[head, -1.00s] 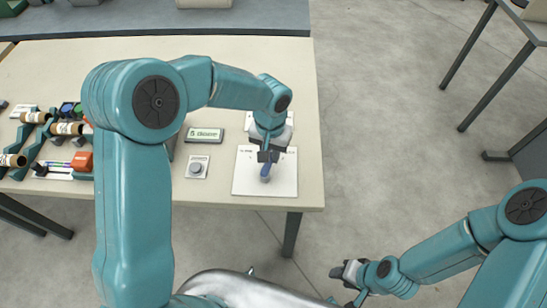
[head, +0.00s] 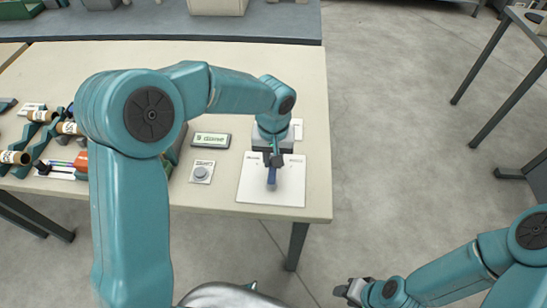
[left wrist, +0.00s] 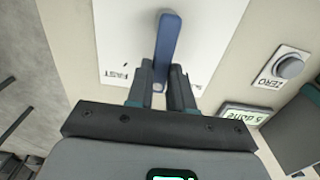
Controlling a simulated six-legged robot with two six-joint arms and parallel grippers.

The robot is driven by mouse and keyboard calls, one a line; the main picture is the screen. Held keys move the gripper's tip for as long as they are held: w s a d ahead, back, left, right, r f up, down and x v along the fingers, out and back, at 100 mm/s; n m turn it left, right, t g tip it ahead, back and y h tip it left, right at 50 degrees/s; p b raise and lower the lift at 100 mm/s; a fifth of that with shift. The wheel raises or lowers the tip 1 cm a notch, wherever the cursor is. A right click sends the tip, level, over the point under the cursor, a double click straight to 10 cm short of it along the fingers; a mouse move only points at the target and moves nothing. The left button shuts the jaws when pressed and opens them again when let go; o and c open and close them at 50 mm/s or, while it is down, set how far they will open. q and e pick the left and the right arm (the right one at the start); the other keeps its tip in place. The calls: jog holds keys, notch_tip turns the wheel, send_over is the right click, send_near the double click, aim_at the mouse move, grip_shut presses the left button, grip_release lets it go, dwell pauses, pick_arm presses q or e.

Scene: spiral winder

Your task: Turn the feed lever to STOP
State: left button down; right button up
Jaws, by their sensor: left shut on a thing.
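The feed lever (head: 271,181) is a blue bar on a white plate (head: 250,187) near the table's right front corner. In the left wrist view the blue lever (left wrist: 168,38) stands out beyond the fingers, and the plate (left wrist: 120,35) carries the word FAST at its left and partly hidden lettering at its right. My left gripper (head: 272,163) is shut on the lever, and its dark fingers (left wrist: 160,85) cover the lever's near part. The STOP mark cannot be made out. My right gripper (head: 347,290) hangs low, away from the table; its jaws are too small to read.
A ZERO button (head: 201,173) on a small plate and a green display (head: 211,140) stand left of the lever plate. Racks with brown rolls (head: 68,128) stand at the far left. The floor (head: 400,150) right of the table is clear.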

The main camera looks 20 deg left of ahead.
pick_arm(q)
jog(key=c, duration=1)
grip_release()
jog(key=shift+w, duration=0.15)
notch_tip(320, 180, up, 16)
jog(key=shift+r+p, duration=0.2)
jog(key=shift+p, duration=0.15)
